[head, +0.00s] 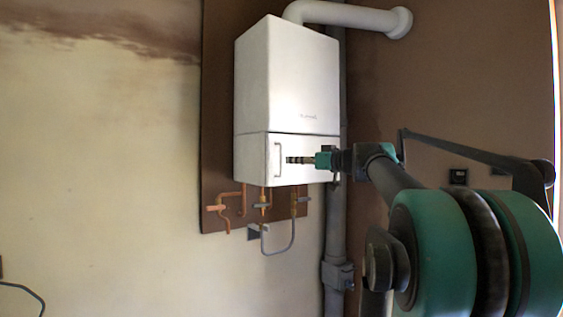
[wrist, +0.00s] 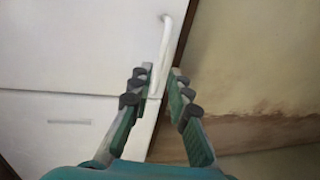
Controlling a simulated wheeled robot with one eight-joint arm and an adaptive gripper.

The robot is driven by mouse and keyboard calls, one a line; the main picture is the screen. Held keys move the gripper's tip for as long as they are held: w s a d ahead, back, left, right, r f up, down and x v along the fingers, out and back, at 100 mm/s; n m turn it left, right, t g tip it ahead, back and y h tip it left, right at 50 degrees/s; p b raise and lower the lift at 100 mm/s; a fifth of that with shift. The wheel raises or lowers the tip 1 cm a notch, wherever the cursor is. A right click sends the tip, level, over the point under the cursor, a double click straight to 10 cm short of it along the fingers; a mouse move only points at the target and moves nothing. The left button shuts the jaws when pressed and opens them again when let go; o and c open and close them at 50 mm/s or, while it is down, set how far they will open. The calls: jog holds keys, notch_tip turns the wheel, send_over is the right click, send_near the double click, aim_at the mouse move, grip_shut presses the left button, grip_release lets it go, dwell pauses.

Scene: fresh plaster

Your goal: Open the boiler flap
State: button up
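The white boiler (head: 288,75) hangs on the wall. Its lower front is the flap (head: 310,146), which looks shut, with a thin seam above it. A slim upright handle (head: 278,158) is at the flap's left side. My gripper (head: 288,160) is in front of the flap, just right of the handle in the head view. In the wrist view, which looks upside down, the handle (wrist: 165,55) shows ahead and partly between the fingertips of my gripper (wrist: 162,72). The two fingers are apart and hold nothing. I cannot tell whether they touch the handle.
Copper pipes (head: 226,208) and a grey hose (head: 279,249) hang below the boiler. A white flue (head: 350,14) leaves its top. A grey drainpipe (head: 334,235) runs down beside it. The plaster wall (head: 100,160) left of the boiler is clear.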

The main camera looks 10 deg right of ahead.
aim_at(281, 160)
jog(key=x, duration=0.6)
jog(key=shift+w+a, duration=0.2)
jog(key=shift+a, duration=0.05)
jog(key=shift+c, duration=0.6)
grip_shut()
